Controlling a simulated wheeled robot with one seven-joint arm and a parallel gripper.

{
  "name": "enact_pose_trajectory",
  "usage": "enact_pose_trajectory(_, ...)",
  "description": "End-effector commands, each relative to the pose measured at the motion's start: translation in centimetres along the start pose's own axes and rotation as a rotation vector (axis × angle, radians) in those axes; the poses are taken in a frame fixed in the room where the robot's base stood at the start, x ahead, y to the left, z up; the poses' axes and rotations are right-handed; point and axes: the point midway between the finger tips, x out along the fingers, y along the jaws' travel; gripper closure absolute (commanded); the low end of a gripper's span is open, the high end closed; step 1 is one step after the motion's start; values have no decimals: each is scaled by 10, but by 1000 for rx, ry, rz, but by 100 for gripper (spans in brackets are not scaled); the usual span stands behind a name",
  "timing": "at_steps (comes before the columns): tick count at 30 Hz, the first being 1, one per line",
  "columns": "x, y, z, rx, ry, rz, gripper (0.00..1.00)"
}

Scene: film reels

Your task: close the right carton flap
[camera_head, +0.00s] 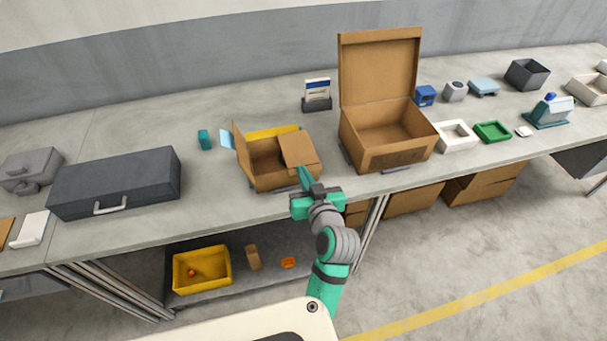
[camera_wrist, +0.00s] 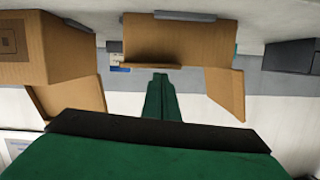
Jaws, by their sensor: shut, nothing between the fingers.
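The small open carton (camera_head: 270,181) stands near the front edge of the bench. Its right flap (camera_head: 298,149) leans inward over the right part of the opening; I cannot tell if it lies fully flat. Its left flap (camera_head: 238,143) stands up, and the left part of the opening is uncovered. My gripper (camera_head: 304,176) is shut and empty, at the carton's front right corner; contact with the flap is unclear. In the wrist view, my shut fingers (camera_wrist: 160,82) point toward the carton (camera_wrist: 180,38), with the left flap (camera_wrist: 226,94) hanging out to the right.
A larger carton (camera_head: 396,159) with its lid raised stands close on the right. A dark case (camera_head: 118,181) lies to the left, with clear bench between. A teal block (camera_head: 205,139) and a card holder (camera_head: 317,102) sit behind. A yellow bin (camera_head: 202,285) is on the lower shelf.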

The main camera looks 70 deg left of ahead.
Motion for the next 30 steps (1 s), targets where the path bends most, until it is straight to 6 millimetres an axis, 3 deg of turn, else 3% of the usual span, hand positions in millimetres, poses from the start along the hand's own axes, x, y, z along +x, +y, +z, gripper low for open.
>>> enact_pose_trajectory(9,-14,-2,-37,-1,3,5,100)
enact_pose_trajectory(24,-94,-3,-35,1,3,7,100)
enact_pose_trajectory(30,-108,-3,-34,1,3,4,100)
